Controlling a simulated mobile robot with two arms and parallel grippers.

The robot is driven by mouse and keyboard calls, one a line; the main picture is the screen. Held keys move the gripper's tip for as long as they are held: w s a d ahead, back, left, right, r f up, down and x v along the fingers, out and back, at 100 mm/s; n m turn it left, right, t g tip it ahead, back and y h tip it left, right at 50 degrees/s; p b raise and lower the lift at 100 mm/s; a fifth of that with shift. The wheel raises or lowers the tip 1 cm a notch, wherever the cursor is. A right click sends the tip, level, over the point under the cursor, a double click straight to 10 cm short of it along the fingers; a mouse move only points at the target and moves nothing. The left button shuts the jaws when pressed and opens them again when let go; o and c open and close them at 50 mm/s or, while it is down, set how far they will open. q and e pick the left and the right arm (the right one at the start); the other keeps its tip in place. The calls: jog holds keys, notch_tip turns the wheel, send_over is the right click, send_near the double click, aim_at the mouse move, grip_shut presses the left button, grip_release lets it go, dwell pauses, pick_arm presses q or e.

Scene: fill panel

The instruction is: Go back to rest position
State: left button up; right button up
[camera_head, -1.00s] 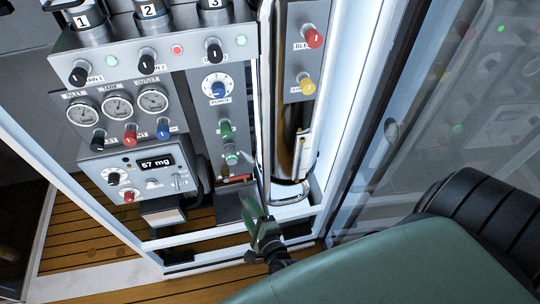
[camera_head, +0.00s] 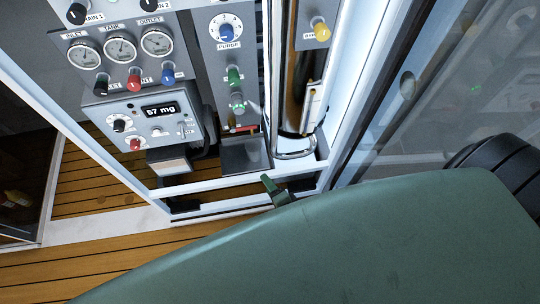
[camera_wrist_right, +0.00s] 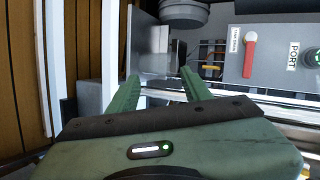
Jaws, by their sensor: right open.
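My right gripper (camera_head: 268,184) shows as a green finger low in front of the fill panel's white frame, partly hidden behind my own green arm. In the right wrist view its two green fingers (camera_wrist_right: 160,86) are spread apart with nothing between them. The gripper is apart from the knobs. My left gripper is not in view.
A glass door (camera_head: 440,110) stands at the right. The white lower frame rail (camera_head: 225,183) runs close by the right gripper. A red lever (camera_wrist_right: 249,55) and a PORT label (camera_wrist_right: 293,58) show in the wrist view. Wooden floor (camera_head: 95,262) is clear at lower left.

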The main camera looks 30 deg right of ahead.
dwell(0.3)
jog(key=s+d+f+n+g+y, duration=0.1)
jog(key=s+f+n+g, duration=0.5)
jog(key=s+f+n, duration=0.6)
jog(key=s+d+f+n+g, duration=0.2)
jog(key=s+d+f+n, duration=0.1)
jog(key=s, duration=0.6)
jog(key=s+d+f+n+g+h, duration=0.1)
jog(key=s+d+f+n+g, duration=0.2)
jog(key=s+f, duration=0.3)
jog(key=s+n, duration=0.1)
jog(key=s, duration=0.3)
jog(key=shift+d+h, duration=0.15)
jog(key=shift+h, duration=0.15)
jog(key=shift+w, duration=0.1)
